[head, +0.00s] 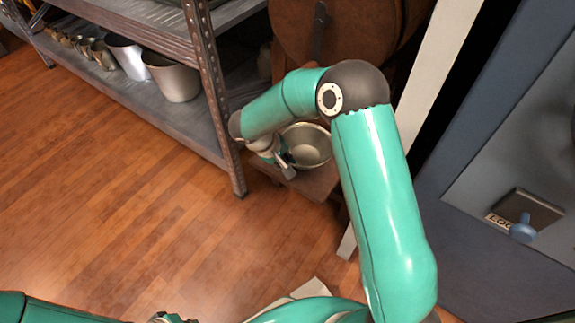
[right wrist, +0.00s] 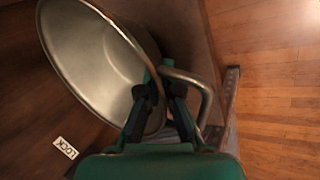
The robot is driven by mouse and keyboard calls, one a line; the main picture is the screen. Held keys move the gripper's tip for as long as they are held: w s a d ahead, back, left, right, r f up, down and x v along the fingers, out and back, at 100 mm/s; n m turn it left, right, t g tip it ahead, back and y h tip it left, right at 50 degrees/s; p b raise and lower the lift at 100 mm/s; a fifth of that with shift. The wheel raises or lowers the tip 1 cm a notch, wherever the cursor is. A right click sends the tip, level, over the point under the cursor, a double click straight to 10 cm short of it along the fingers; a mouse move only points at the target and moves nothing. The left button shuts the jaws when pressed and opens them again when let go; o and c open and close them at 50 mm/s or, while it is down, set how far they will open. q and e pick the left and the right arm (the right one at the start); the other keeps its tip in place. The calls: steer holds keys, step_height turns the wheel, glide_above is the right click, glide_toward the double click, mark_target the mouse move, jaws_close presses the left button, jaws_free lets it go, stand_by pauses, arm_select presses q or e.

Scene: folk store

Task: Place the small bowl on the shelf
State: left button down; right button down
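The small bowl (head: 306,143) is shiny metal and rests on a low wooden stand in the head view. In the right wrist view the bowl (right wrist: 92,62) shows its inside and a side handle (right wrist: 207,98). My right gripper (head: 287,166) is at the bowl's near left side. In the wrist view its two dark fingers (right wrist: 162,92) are at the rim beside the handle, one in front of the bowl's inside. Whether they press on it is unclear. The metal shelf (head: 160,103) stands left of the bowl. What seems my left gripper (head: 172,318) is cut off at the bottom edge.
The low wooden stand (head: 318,185) is beside the shelf's corner post (head: 222,110). Metal pots (head: 172,78) and several small cups (head: 85,46) stand on the lower shelf, with bare room nearer the post. A wooden barrel (head: 350,30) is behind. The floor at left is clear.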

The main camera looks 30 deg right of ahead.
steer(key=shift+d+f+b, duration=0.2)
steer(key=shift+f+b, duration=0.15)
steer(key=shift+f, duration=0.65)
steer(key=shift+w+r, duration=0.1)
steer(key=c, duration=1.3)
jaws_free()
